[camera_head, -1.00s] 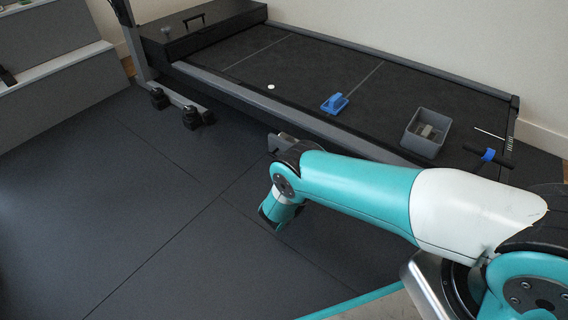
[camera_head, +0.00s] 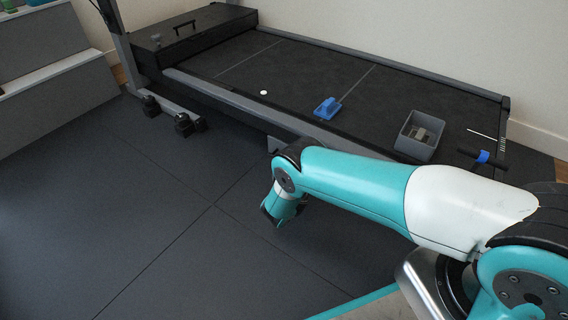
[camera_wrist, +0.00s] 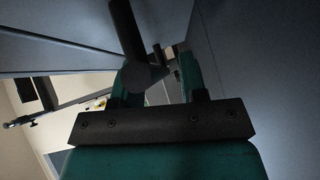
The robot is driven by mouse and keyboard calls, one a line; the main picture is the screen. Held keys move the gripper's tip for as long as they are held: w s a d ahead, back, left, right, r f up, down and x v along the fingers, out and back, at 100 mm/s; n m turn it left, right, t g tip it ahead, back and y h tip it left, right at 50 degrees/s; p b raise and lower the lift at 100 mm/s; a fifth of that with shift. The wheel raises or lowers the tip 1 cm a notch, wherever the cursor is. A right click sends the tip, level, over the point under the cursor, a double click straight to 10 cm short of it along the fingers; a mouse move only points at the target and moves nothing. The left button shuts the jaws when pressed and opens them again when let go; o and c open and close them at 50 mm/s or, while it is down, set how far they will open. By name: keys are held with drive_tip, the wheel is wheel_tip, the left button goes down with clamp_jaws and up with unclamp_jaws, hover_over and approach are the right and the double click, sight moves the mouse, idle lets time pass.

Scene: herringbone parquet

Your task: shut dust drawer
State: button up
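A small grey panel (camera_head: 274,143) sticks out from the near side of the black platform (camera_head: 225,103), just behind my arm's bend. It may be the dust drawer's edge; my arm hides the rest. My gripper (camera_wrist: 158,68) shows in the wrist view with its two teal fingers apart. A dark round bar (camera_wrist: 126,28) with a rounded end lies at the left finger; I cannot tell whether it touches or is a handle.
On the platform are a blue block (camera_head: 328,108), a grey bin (camera_head: 418,137) with things in it, a white disc (camera_head: 264,92) and a blue-banded black bar (camera_head: 483,156). Dark weights (camera_head: 183,124) stand at its left foot. The floor (camera_head: 130,220) at front left is clear.

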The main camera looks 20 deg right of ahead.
drive_tip(key=s+a+r+p, duration=0.2)
drive_tip(key=s+p, duration=1.2)
drive_tip(key=s, duration=0.3)
drive_tip(key=shift+a+r, duration=0.2)
drive_tip(key=shift+w, duration=0.1)
